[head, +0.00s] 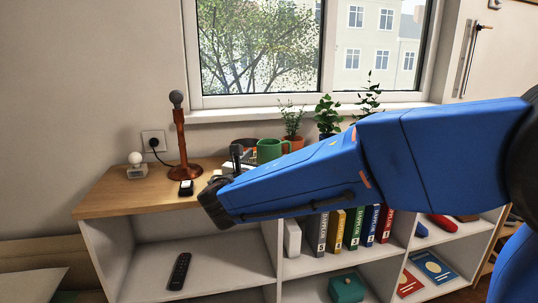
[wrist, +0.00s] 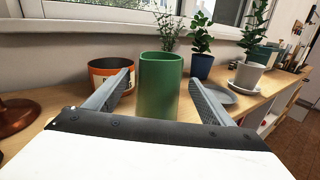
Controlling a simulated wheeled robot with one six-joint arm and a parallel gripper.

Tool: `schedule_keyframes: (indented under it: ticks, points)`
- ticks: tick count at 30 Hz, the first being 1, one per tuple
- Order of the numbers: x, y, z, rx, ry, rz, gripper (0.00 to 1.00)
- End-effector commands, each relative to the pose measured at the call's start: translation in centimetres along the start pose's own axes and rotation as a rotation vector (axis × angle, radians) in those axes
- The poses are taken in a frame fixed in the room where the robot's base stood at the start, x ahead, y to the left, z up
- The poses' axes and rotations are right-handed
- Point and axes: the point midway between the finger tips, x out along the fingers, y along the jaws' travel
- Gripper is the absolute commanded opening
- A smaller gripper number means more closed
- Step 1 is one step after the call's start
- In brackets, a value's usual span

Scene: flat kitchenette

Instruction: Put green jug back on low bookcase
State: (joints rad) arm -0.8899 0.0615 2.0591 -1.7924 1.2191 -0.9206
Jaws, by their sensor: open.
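The green jug (head: 268,150) stands upright on the wooden top of the low bookcase (head: 115,197), below the window. A handle seems to show on its right side. In the wrist view the jug (wrist: 160,85) stands between the two grey fingers of my gripper (wrist: 161,84), which are spread open with a gap on each side. I see no contact between fingers and jug. In the head view my gripper (head: 238,160) is at the jug's left, and my blue arm hides the jug's lower part and much of the bookcase top.
An orange tin (wrist: 108,74) stands close left of the jug. Potted plants (wrist: 202,58) stand behind and to the right, with a grey dish (wrist: 220,96). A brown lamp stand (head: 181,140) is on the left.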

Motion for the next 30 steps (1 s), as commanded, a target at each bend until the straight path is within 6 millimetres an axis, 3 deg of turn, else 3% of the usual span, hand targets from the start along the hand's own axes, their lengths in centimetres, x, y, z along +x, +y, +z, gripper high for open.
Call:
schedule_keyframes:
  ticks: [6, 12, 24, 26, 28, 30]
  points:
    - [-3.9, 0.1, 0.1, 0.001, 0.0, 0.003, 0.76]
    - [-6.0, 0.1, 0.0, 0.001, 0.0, 0.001, 0.76]
    - [-6.8, -0.3, 0.0, 0.005, 0.003, -0.005, 0.76]
    - [-6.4, -1.2, 0.0, 0.021, 0.015, -0.022, 0.76]
    - [-5.6, -3.3, -0.2, 0.06, 0.044, -0.061, 0.76]
    - [-4.6, -6.8, -0.7, 0.126, 0.089, -0.126, 0.76]
